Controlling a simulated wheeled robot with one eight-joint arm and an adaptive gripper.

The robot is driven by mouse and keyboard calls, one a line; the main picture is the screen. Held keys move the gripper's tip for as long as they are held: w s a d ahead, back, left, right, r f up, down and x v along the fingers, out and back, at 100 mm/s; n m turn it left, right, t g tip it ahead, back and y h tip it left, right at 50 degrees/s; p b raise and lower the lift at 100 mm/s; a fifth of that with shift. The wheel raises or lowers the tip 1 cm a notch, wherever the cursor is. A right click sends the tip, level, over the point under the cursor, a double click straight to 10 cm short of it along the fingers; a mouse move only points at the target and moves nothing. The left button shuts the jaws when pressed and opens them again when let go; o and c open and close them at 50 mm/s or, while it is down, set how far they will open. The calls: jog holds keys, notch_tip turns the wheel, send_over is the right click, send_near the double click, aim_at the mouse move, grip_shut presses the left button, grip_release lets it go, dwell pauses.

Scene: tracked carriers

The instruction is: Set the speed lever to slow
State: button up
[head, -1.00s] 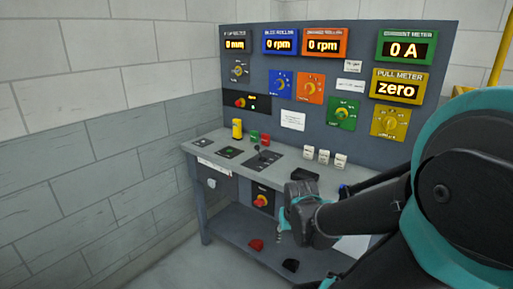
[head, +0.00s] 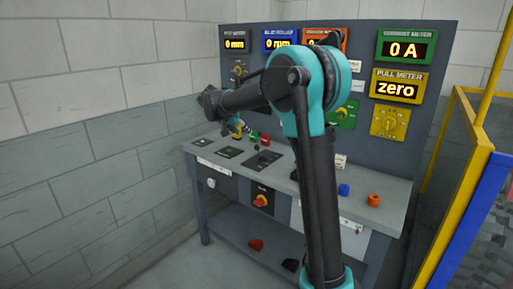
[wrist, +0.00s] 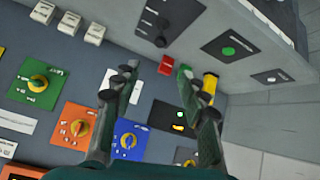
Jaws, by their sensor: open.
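The lever (head: 263,150) stands on a dark plate in the desk of the control console; its marks are too small to read. In the wrist view the lever (wrist: 160,41) shows a black knob in front of its slotted plate (wrist: 178,12). My gripper (head: 240,128) is at the left part of the console, above the desk and in front of the upright panel. In the wrist view my gripper (wrist: 160,76) has its fingers spread with nothing held between them. The lever lies beyond the fingertips, toward the top of that view, apart from them.
White switches (wrist: 70,22) and panel dials (wrist: 127,141) are nearby. A yellow and blue frame (head: 463,170) borders the right side. Blue (head: 343,189) and orange pieces sit on the desk's right.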

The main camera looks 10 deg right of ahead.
aim_at(256, 145)
jog(key=x, duration=1.7)
jog(key=shift+s+f, duration=0.1)
jog(key=shift+f, duration=0.1)
grip_shut()
